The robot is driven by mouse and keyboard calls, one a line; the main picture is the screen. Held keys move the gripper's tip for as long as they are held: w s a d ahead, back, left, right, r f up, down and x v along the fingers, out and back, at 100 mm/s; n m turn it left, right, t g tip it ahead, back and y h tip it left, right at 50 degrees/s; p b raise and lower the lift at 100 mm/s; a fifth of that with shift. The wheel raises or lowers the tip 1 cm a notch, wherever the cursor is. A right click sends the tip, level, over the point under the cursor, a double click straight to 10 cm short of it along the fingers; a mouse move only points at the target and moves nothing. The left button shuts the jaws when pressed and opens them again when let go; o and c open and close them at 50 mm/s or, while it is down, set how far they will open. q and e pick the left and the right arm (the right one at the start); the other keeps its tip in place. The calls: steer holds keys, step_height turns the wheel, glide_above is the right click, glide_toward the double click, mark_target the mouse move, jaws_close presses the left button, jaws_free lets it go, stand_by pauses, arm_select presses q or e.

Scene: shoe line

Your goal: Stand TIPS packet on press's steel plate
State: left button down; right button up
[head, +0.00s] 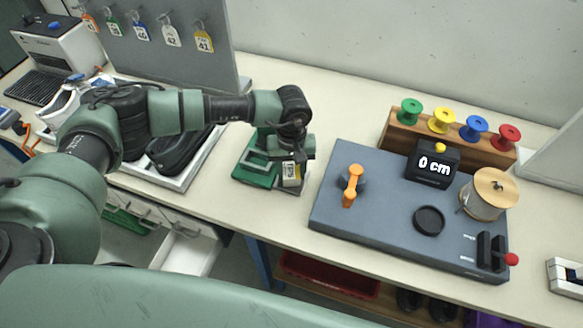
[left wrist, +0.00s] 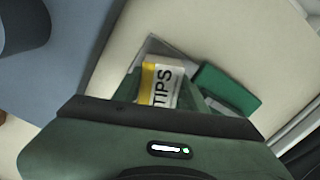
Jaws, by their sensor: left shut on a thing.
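The TIPS packet (head: 291,174) is a small white and yellow packet; its label reads TIPS in the left wrist view (left wrist: 158,84). My left gripper (head: 292,160) is shut on it, reaching down from above. The green press (head: 252,178) stands on the bench just left of the packet; its green part also shows in the left wrist view (left wrist: 226,88). The grey steel plate (left wrist: 152,47) shows beside and behind the packet. The packet is at or just over the plate; I cannot tell whether they touch. My right gripper is not in view.
A blue-grey board (head: 390,226) lies right of the press, with an orange lever (head: 352,186), a display (head: 432,166) and a thread spool (head: 487,195). A wooden rack (head: 398,133) of coloured spools stands behind. A shoe tray (head: 204,160) is to the left.

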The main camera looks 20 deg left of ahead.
mark_target(292, 170)
arm_select(q)
steer(key=shift+f+b, duration=0.2)
steer(key=shift+b, duration=0.1)
steer(key=c, duration=1.1)
jaws_free()
steer(key=shift+r, duration=0.1)
steer(key=shift+r, duration=0.3)
step_height(292, 170, up, 12)
steer(key=shift+f+b, duration=0.15)
steer(key=shift+b, duration=1.1)
